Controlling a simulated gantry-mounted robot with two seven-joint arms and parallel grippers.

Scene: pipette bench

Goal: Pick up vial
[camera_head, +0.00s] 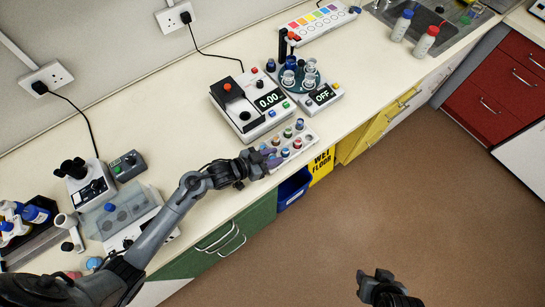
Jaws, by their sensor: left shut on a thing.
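A white vial rack (308,140) stands near the front edge of the bench and holds several small vials with coloured caps. My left gripper (270,158) is at the rack's left end, shut on a vial that its fingers mostly hide; a purple-blue patch shows there. I cannot tell whether this vial is clear of the rack. My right gripper (376,278) is over the floor at the bottom, away from the bench; its finger opening is too unclear to tell.
Behind the rack stand a device reading 0.00 (236,112) and a round tube holder (300,78) with an OFF display. A blue bin (293,189) and yellow wet-floor sign (322,165) are below the bench edge.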

